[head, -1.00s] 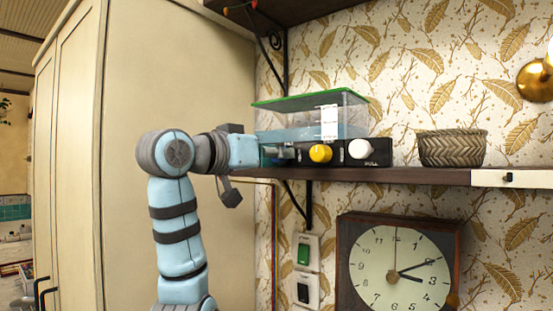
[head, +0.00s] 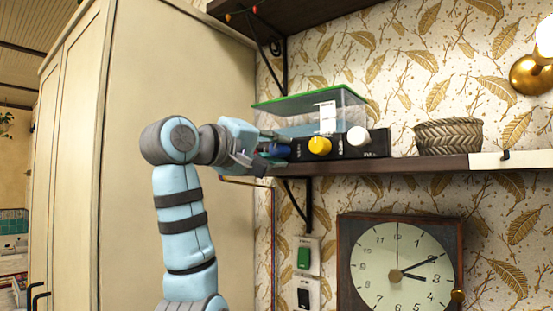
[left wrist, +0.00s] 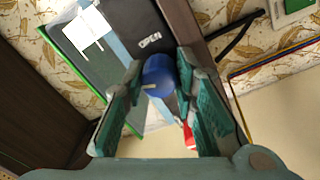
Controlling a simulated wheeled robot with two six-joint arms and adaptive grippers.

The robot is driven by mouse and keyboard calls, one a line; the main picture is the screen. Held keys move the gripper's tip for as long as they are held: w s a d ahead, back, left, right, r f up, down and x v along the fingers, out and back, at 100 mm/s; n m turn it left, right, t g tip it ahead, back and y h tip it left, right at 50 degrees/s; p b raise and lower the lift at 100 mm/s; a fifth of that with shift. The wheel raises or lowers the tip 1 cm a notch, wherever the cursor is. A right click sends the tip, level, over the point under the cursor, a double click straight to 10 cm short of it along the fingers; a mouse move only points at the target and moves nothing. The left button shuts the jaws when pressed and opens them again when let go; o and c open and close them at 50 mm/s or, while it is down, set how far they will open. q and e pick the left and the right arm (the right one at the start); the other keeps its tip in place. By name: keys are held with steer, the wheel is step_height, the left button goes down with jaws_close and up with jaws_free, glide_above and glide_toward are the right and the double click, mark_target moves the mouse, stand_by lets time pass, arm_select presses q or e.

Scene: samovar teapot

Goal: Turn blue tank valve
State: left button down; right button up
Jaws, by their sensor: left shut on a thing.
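The blue valve (left wrist: 159,76) is a round knob with a white mark, on the dark front panel (left wrist: 138,28) under a clear tank (head: 300,117) with a green-edged top. In the head view the blue valve (head: 279,149) shows at the panel's left end, partly hidden by my left gripper (head: 278,143). In the left wrist view my left gripper (left wrist: 160,88) has its two teal fingers on either side of the knob, shut on it. A yellow knob (head: 320,146) and a white knob (head: 358,136) sit to its right. My right gripper is not in view.
The tank unit stands on a wall shelf (head: 430,165) beside a woven basket (head: 448,136). A clock (head: 400,268) and switches (head: 304,254) are on the wall below. A tall cream cabinet (head: 120,150) stands close on the left.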

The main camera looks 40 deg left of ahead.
arm_select(q)
steer(key=shift+f+n+b, duration=0.15)
steer(key=shift+n+b, duration=0.75)
steer(key=shift+n, duration=1.3)
steer(key=c, duration=1.3)
jaws_free()
steer(key=shift+s, duration=0.1)
steer(key=shift+s, duration=0.1)
steer(key=s, duration=0.7)
steer(key=shift+s, duration=0.2)
steer(key=shift+w+f, duration=0.15)
